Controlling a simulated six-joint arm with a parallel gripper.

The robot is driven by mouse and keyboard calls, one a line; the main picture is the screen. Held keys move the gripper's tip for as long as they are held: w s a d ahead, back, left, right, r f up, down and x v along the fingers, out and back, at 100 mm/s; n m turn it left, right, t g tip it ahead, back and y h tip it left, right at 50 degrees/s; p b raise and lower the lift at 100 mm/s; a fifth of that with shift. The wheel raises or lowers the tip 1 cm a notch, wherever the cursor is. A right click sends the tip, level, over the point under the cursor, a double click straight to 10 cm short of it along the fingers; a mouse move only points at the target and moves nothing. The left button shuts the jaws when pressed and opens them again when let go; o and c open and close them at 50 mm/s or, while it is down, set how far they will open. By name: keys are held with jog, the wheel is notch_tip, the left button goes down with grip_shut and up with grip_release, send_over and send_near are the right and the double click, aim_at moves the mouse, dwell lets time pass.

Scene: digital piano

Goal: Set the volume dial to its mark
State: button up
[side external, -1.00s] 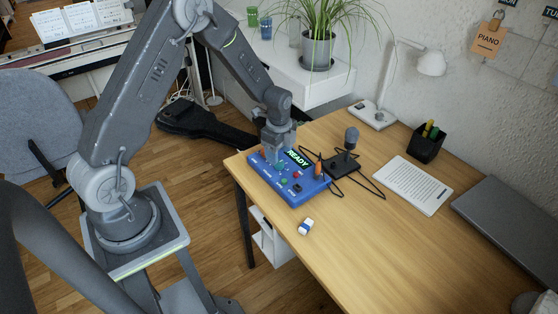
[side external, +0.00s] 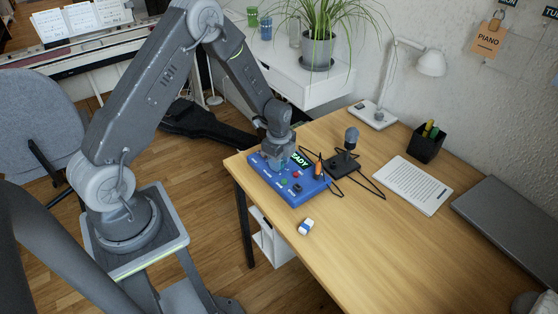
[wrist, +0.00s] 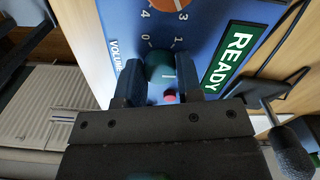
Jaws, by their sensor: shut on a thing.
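The blue control panel (side external: 291,193) lies on the desk's near-left corner, with a lit green READY display (wrist: 229,56). In the wrist view, the teal volume dial (wrist: 160,62) sits between the two dark fingers of my gripper (wrist: 161,86), which is shut on it. The word VOLUME (wrist: 114,56) is printed to its left. The numbers 0 and 1 are printed just above the dial. A short pale line shows on the dial; I cannot tell which setting it marks. In the side view, my gripper (side external: 277,158) covers the dial and part of the display.
An orange dial (wrist: 166,4) is at the top of the wrist view, and a red button (wrist: 170,97) shows between the fingers. A microphone (side external: 350,140) and cables stand beside the panel. A blue and white eraser (side external: 305,227) lies in front. The desk's front is mostly clear.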

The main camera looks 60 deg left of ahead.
jog(key=shift+c, duration=1.3)
jog(key=shift+n, duration=0.4)
jog(key=n, duration=1)
jog(key=shift+n, duration=0.4)
jog(key=n, duration=1.2)
jog(key=shift+n, duration=0.3)
